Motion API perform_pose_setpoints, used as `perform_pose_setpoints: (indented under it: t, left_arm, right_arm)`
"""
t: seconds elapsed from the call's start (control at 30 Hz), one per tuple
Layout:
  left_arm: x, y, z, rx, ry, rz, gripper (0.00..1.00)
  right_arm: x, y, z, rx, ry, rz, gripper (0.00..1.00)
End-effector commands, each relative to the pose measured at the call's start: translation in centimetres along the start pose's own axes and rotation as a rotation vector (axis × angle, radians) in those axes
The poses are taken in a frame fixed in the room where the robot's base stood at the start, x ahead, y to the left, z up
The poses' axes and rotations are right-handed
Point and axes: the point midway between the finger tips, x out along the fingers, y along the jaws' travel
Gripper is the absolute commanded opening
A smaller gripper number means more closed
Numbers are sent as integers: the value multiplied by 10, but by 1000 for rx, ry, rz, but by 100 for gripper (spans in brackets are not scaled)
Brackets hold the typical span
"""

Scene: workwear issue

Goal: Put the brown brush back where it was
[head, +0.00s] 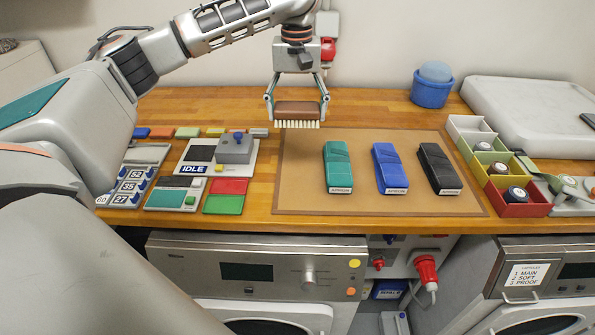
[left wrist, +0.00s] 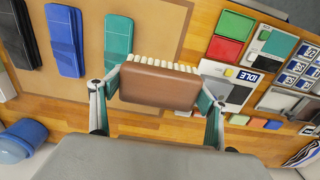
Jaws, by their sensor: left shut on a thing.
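The brown brush (head: 297,109) has a brown back and pale bristles that point down in the head view. My left gripper (head: 297,99) is shut on it and holds it over the back left part of the brown mat (head: 300,190). In the left wrist view the brush (left wrist: 158,86) sits between the two fingers of my left gripper (left wrist: 157,93). I cannot tell from these views how high the bristles are above the mat. My right gripper is not in view.
Teal (head: 338,168), blue (head: 389,168) and black (head: 438,168) folded aprons lie on the mat. A grey device (head: 235,148) and panels stand left. A blue tub (head: 432,90) and coloured bins (head: 520,208) are right. The mat's back right is clear.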

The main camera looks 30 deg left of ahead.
Motion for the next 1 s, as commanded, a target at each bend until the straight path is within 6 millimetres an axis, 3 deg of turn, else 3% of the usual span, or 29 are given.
perform_pose_setpoints:
  t: [0.1,0.5,0.87,1.0]
  left_arm:
    - [32,-1,2,2,-7,-3,48]
    - [124,0,2,3,-4,-3,48]
    - [154,0,1,1,-2,-1,48]
    - [174,0,2,2,-4,-1,48]
  right_arm:
    - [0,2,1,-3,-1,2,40]
    - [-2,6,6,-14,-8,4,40]
    - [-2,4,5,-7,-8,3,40]
    - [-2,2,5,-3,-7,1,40]
